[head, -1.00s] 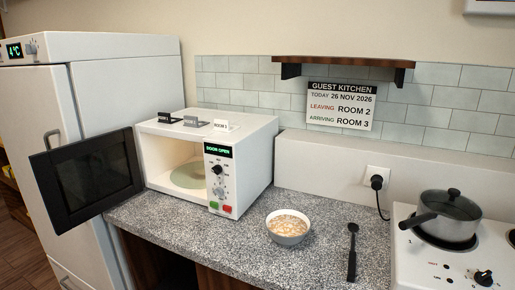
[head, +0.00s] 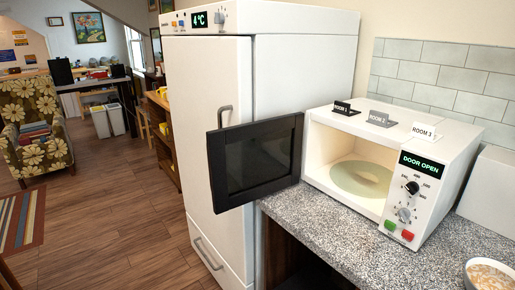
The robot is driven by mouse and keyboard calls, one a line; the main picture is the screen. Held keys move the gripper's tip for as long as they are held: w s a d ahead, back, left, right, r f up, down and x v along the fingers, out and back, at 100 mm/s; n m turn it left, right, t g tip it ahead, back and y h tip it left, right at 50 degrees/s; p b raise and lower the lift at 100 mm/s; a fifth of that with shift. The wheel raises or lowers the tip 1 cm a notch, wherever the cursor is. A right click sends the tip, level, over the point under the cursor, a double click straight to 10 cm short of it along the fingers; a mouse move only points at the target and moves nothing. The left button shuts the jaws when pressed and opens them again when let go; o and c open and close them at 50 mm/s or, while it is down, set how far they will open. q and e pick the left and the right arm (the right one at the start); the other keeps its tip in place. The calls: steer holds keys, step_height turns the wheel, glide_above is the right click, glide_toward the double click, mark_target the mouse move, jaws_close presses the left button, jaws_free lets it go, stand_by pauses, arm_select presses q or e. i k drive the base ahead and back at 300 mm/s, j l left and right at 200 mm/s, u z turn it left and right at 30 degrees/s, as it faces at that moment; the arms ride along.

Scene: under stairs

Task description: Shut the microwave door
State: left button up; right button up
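The white microwave (head: 432,190) stands on the speckled counter at the right of the head view. Its dark-framed door (head: 256,160) is swung wide open to the left, in front of the white fridge. The display (head: 421,164) reads DOOR OPEN. Inside, the lit cavity holds a pale green round turntable (head: 362,179) with nothing on it. Several small room signs (head: 378,118) stand on top of the microwave. Neither of my grippers shows in the view.
The white fridge (head: 205,120) stands just behind and left of the door. A bowl of food (head: 488,274) sits on the counter (head: 335,228) at the lower right. Wooden floor (head: 120,200) is clear at the left. A flowered armchair (head: 34,125) stands farther back.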

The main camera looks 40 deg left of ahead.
mark_target(259, 159)
steer(key=i+j+z, duration=0.2)
steer(key=j, duration=0.8)
steer(key=j+z, duration=0.25)
steer(key=j, duration=0.7)
steer(key=k+j+z, duration=0.2)
steer(key=j, duration=0.8)
steer(key=j+z, duration=0.2)
steer(key=j, duration=0.8)
